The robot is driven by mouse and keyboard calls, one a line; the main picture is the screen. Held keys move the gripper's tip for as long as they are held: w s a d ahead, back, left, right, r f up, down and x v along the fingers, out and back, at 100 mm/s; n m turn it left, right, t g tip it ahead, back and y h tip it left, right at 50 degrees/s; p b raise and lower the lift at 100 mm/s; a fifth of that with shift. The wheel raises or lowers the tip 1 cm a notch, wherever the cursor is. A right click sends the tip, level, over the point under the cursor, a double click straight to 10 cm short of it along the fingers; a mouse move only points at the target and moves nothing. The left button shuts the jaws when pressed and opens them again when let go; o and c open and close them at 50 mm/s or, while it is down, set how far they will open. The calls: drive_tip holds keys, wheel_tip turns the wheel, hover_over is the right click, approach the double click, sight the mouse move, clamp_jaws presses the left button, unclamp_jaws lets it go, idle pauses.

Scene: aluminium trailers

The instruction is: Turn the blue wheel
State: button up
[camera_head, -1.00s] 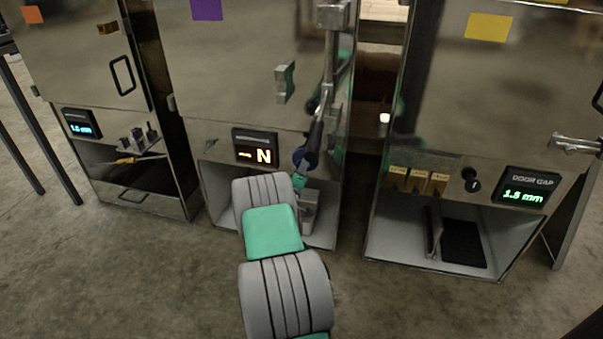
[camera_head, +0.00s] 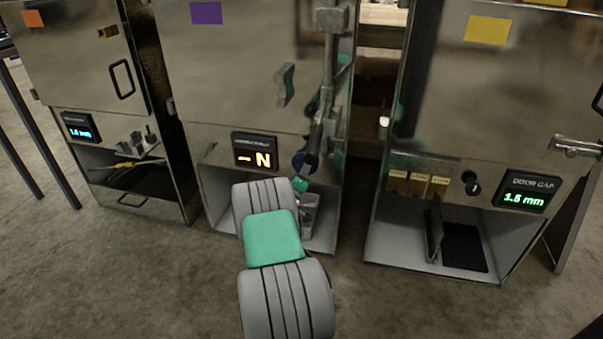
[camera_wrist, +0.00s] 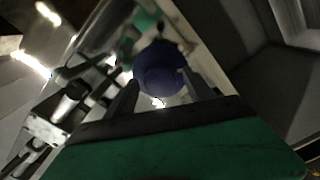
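The blue wheel (camera_head: 304,162) is a small dark-blue round knob on the front of the middle metal cabinet, at the lower end of a grey lever-like bar (camera_head: 318,130). In the wrist view the blue wheel (camera_wrist: 160,66) is straight ahead of my gripper (camera_wrist: 160,84). The two dark fingers stand apart, one at each lower side of the wheel; I cannot tell whether they touch it. In the head view my arm reaches up from below, and the fingers are too small and partly hidden to make out.
The left cabinet (camera_head: 75,60) and right cabinet (camera_head: 500,100) stand either side, with a dark gap to the right. The floor in front is clear.

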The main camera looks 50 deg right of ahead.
drive_tip(key=p+v, duration=0.1)
drive_tip(key=v, duration=0.6)
drive_tip(key=shift+s+a+p, duration=0.2)
drive_tip(key=shift+a+p, duration=0.15)
drive_tip(key=shift+a, duration=0.05)
